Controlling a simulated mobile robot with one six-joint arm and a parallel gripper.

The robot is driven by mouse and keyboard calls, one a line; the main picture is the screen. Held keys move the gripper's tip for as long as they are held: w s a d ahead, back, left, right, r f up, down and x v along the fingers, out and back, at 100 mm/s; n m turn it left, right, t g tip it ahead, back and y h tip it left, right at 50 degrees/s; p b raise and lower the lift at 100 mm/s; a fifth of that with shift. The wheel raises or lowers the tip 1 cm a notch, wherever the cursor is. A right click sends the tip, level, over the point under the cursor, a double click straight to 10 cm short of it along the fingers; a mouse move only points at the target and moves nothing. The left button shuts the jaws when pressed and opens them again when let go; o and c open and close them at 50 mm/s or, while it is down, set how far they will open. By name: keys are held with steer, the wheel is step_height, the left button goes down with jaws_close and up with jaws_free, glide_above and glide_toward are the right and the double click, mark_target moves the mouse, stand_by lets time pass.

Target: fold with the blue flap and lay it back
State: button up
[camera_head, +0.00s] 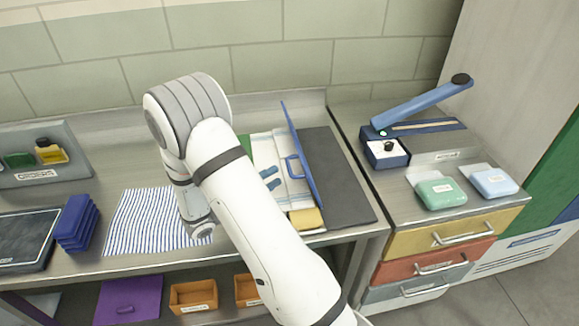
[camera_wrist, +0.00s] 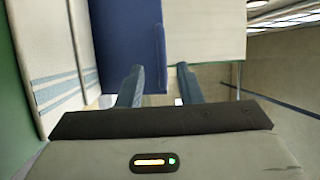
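The blue flap (camera_head: 300,155) stands up, nearly edge-on, on the folding board in the head view, with a blue handle on its left face. White panels (camera_head: 262,150) with blue tabs lie to its left and a dark grey panel (camera_head: 340,180) to its right. In the wrist view the blue flap (camera_wrist: 122,40) fills the upper middle, and its edge shows in the gap between the fingers of my gripper (camera_wrist: 160,86). The fingers are apart, with space beside the right finger; I see no grip on the flap. My arm hides the gripper in the head view.
A striped cloth (camera_head: 140,222) lies left of the board, with blue stacked pieces (camera_head: 77,222) beyond it. A yellow block (camera_head: 306,218) sits at the board's front. A blue-armed press (camera_head: 425,105) and two soap-like blocks (camera_head: 440,192) stand on the cabinet at right.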

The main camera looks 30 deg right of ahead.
mark_target(290, 166)
steer(key=d, duration=0.4)
steer(key=d+r+p, duration=0.1)
steer(key=d, duration=0.1)
steer(key=shift+w+d+r, duration=0.1)
steer(key=shift+w, duration=0.2)
steer(key=shift+c, duration=0.2)
jaws_close()
